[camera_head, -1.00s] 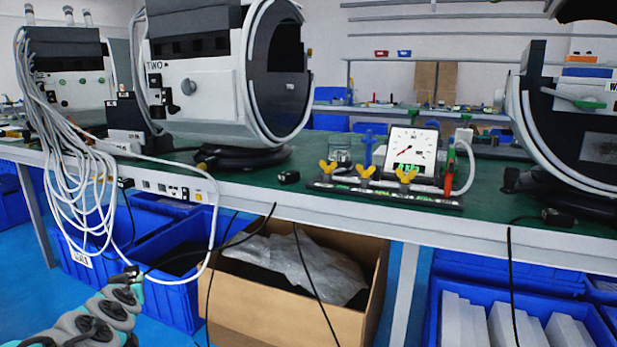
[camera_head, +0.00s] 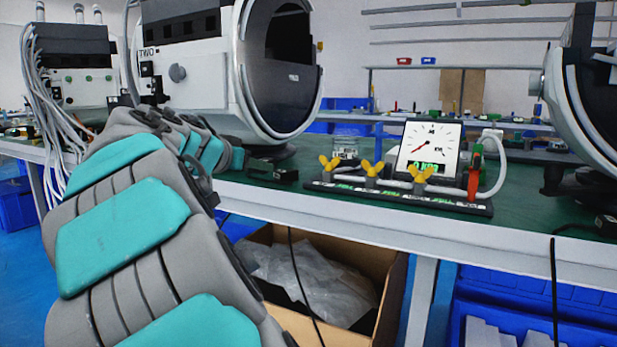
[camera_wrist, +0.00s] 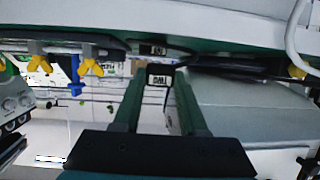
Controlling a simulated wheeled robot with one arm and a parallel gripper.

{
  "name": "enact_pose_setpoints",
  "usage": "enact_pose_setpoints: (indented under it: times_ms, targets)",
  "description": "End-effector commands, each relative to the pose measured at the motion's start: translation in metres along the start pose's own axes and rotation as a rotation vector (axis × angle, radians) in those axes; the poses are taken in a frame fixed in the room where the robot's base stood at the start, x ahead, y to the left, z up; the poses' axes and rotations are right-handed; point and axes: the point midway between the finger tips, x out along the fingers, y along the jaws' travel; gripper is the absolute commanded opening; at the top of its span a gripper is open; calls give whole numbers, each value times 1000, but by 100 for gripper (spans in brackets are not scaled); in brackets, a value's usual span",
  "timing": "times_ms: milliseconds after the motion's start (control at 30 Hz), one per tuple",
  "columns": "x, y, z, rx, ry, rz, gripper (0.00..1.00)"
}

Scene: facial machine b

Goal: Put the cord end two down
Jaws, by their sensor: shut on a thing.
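The cord end two (camera_wrist: 160,78) is a small black block with a white "TWO" label. In the wrist view it sits between the two fingertips of my gripper (camera_wrist: 163,72), which is shut on it. I cannot tell whether it touches the table. In the head view my arm hides most of the gripper, which is near the front of the round white machine (camera_head: 195,75). Another small black block (camera_head: 283,174) lies on the green tabletop (camera_head: 325,207), left of the valve board. A dark labelled block (camera_wrist: 152,50) also shows beyond my fingertips in the wrist view.
A board with yellow valves (camera_head: 372,168) and a gauge (camera_head: 430,145) stands right of the black block. Another round machine (camera_head: 590,100) is at the right edge. An open cardboard box (camera_head: 390,290) and a blue crate (camera_head: 500,305) are under the table.

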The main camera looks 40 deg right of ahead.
Motion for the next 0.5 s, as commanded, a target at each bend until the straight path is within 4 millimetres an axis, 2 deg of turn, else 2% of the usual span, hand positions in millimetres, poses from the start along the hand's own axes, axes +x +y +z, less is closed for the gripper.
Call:
enact_pose_setpoints:
  times_ms: [133,233,500]
  targets:
    - [2,14,-12,15,1,41,0]
    - [12,18,-17,18,-1,50,0]
    - [73,17,-31,16,-4,50,0]
